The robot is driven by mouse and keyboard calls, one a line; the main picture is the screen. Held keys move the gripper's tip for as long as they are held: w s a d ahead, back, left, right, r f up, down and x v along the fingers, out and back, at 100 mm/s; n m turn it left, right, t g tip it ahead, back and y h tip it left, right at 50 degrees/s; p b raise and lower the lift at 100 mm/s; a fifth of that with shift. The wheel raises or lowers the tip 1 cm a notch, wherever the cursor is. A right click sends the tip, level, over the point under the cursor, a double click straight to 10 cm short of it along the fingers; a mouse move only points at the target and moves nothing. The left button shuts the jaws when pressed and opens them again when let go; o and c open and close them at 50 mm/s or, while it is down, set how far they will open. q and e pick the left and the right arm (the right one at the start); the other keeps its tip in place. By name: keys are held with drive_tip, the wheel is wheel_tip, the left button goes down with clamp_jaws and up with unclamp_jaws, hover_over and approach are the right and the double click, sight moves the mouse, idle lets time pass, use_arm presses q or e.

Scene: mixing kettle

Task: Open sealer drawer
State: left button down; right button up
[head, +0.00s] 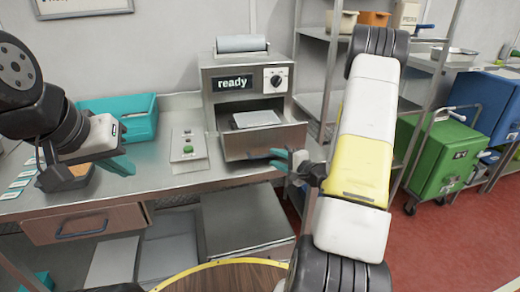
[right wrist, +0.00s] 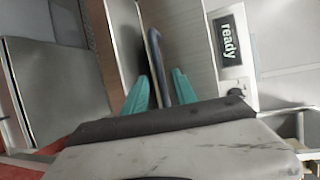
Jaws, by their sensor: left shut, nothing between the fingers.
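The sealer (head: 232,100) is a steel machine with a "ready" display and a dial, standing on the steel table. Its drawer (head: 262,143) projects from the front, and a light flat plate (head: 256,119) shows inside it. My right gripper (head: 280,160) is at the drawer front. In the right wrist view my right gripper (right wrist: 160,85) has its teal fingers apart on either side of the dark blue handle bar (right wrist: 155,50). Small gaps seem to show beside the bar. My left gripper (head: 124,166) is shut and empty over the table at the left.
A teal bin (head: 125,114) is behind my left gripper. A closed table drawer (head: 85,225) is below. A round wooden top (head: 225,277) is in front. A green cart (head: 440,155) and shelves stand at right.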

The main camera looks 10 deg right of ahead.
drive_tip(key=v, duration=0.4)
